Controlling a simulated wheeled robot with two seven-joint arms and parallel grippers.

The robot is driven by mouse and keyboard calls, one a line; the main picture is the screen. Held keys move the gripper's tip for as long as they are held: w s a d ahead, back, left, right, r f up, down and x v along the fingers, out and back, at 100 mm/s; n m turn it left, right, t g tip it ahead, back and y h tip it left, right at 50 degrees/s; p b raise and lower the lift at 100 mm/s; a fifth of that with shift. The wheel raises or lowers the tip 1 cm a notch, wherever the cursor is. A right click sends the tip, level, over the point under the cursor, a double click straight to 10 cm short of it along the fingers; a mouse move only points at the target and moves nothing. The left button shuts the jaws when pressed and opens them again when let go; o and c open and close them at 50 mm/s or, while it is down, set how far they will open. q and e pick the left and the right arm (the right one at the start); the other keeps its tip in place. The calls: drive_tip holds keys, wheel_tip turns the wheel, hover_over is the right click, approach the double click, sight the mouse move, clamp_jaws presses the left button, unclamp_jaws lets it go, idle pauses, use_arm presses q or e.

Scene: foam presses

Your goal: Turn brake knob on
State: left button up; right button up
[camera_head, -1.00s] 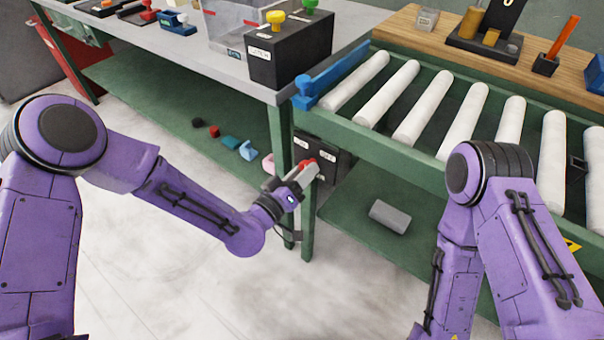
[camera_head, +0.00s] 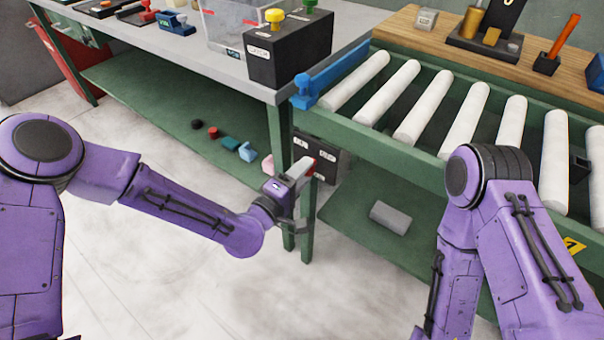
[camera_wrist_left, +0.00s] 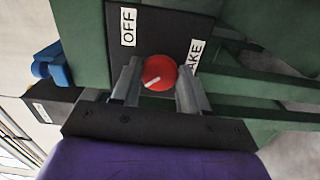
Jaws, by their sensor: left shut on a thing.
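The red brake knob (camera_wrist_left: 159,73) sits on the face of a dark box (camera_head: 328,160) on the green frame under the conveyor's left end. My left gripper (camera_head: 308,167) is at the box, with its fingers (camera_wrist_left: 159,82) on either side of the knob and shut on it. The white line on the knob slants toward the lower left in the wrist view. An "OFF" label (camera_wrist_left: 128,26) is above left of the knob, and a label ending in "AKE" (camera_wrist_left: 194,54) is at its right, partly hidden by a finger. My right gripper is out of view.
Green table legs (camera_head: 280,190) stand close by my left gripper. The roller conveyor (camera_head: 408,122) is above right. A grey block (camera_head: 390,217) lies on the lower green shelf (camera_head: 350,205). Several small coloured things lie on the left lower shelf. The floor in front is clear.

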use_arm(q)
drive_tip(key=shift+n, duration=0.4)
drive_tip(key=o, duration=1)
drive_tip(key=shift+a, duration=0.1)
drive_tip(key=shift+o, duration=0.2)
drive_tip(key=v, duration=1)
drive_tip(key=shift+s+a, duration=0.15)
drive_tip(key=shift+s, duration=0.05)
